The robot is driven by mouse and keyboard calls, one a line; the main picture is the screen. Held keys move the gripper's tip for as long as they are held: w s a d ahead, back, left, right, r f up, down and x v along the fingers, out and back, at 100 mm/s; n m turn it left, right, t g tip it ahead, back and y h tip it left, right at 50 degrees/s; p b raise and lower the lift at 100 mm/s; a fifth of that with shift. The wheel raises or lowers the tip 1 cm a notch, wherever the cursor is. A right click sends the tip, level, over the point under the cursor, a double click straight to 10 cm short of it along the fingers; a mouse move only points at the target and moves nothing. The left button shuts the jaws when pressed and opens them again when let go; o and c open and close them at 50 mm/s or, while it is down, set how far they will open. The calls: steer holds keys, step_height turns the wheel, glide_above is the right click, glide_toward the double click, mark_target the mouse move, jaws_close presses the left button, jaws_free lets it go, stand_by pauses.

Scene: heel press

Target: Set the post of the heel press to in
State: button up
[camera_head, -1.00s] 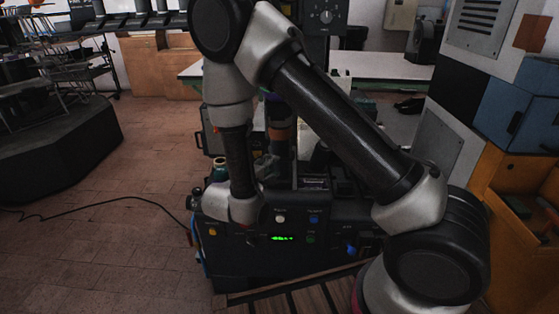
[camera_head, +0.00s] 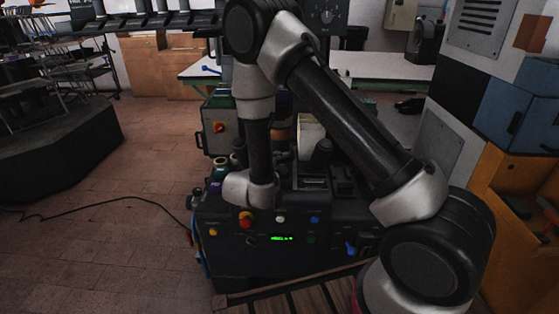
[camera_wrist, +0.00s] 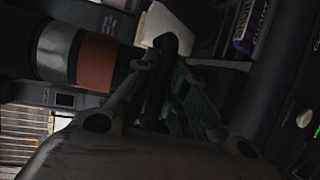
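The heel press (camera_head: 240,265) is a dark machine with coloured buttons and a green display, in the middle of the head view. A dark column with an orange band (camera_head: 281,134) rises behind my arm; a similar banded cylinder (camera_wrist: 100,62) lies across the upper left of the wrist view. I cannot tell for sure which part is the post. My gripper (camera_wrist: 165,75) shows in the wrist view, its fingers close around or beside a dark rounded bar (camera_wrist: 172,45). The dim picture does not show whether they grip it. In the head view my wrist hides the gripper.
A red knob (camera_head: 246,220) and a blue lever (camera_head: 350,248) are on the press front. A green-grey box with a red switch (camera_head: 219,127) stands behind. A slatted wooden platform (camera_head: 300,298) lies in front. The floor at left is open, with a cable.

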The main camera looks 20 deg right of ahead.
steer(key=shift+w, duration=0.1)
jaws_close()
steer(key=w+d, duration=0.2)
steer(key=w, duration=0.6)
steer(key=w+d, duration=0.3)
steer(key=w, duration=0.5)
steer(key=shift+w+d, duration=0.15)
steer(key=shift+r, duration=0.1)
steer(key=o, duration=0.6)
jaws_free()
steer(key=shift+w, duration=0.15)
steer(key=shift+c, duration=0.2)
steer(key=shift+o, duration=0.8)
steer(key=v, duration=1.2)
